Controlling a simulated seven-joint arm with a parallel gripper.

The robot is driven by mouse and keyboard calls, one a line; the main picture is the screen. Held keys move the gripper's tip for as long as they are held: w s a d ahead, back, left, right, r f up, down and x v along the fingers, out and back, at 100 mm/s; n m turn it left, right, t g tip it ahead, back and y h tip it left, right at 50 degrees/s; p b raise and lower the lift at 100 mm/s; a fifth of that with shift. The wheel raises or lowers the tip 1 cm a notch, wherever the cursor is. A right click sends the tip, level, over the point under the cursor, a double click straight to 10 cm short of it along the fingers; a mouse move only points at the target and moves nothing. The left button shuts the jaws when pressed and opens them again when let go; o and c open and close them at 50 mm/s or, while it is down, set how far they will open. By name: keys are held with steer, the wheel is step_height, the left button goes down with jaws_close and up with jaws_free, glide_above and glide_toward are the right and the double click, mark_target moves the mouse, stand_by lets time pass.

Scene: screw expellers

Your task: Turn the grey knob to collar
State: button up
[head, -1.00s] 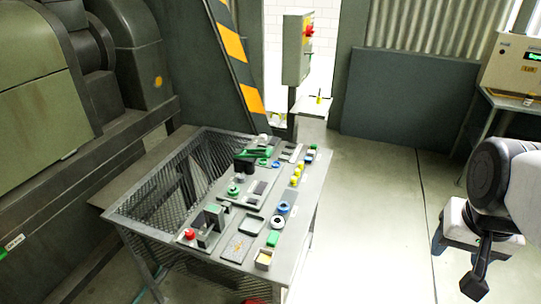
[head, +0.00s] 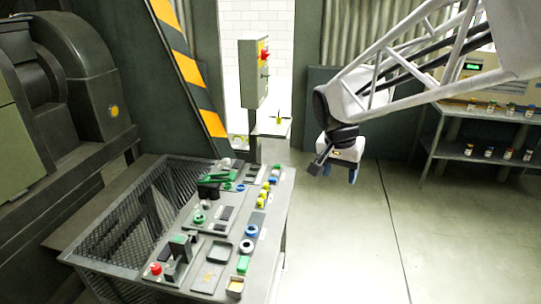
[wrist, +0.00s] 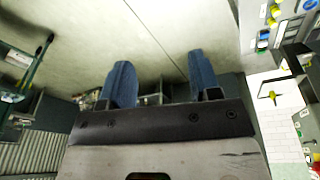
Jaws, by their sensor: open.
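My gripper (head: 339,174) hangs open and empty over the floor, to the right of the workbench and apart from it. In the wrist view its two blue fingers (wrist: 161,82) stand wide apart with nothing between them. The workbench (head: 215,250) carries many small parts on grey plates. I cannot pick out a grey knob or its collar for certain at this size. A black block (head: 208,190), a green round part (head: 199,219), a blue ring (head: 251,230) and a dark ring (head: 246,246) show there.
A red button (head: 156,268) is at the bench's front left. A control box (head: 254,72) with a red knob stands behind the bench. A mesh panel (head: 140,215) covers the bench's left side. Shelves (head: 478,155) with small jars are at right. The floor (head: 350,250) between is clear.

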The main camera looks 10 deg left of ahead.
steer(key=w+a+f+m, duration=0.1)
steer(key=w+a+f, duration=0.3)
steer(key=w+a, duration=0.7)
steer(key=m+t+h, duration=0.1)
steer(key=m+h, duration=0.1)
steer(key=m, duration=0.2)
glide_toward(206, 203)
steer(key=shift+d+f, duration=0.3)
steer(key=shift+f, duration=0.35)
steer(key=shift+w+f, duration=0.1)
steer(key=shift+x, duration=3.8)
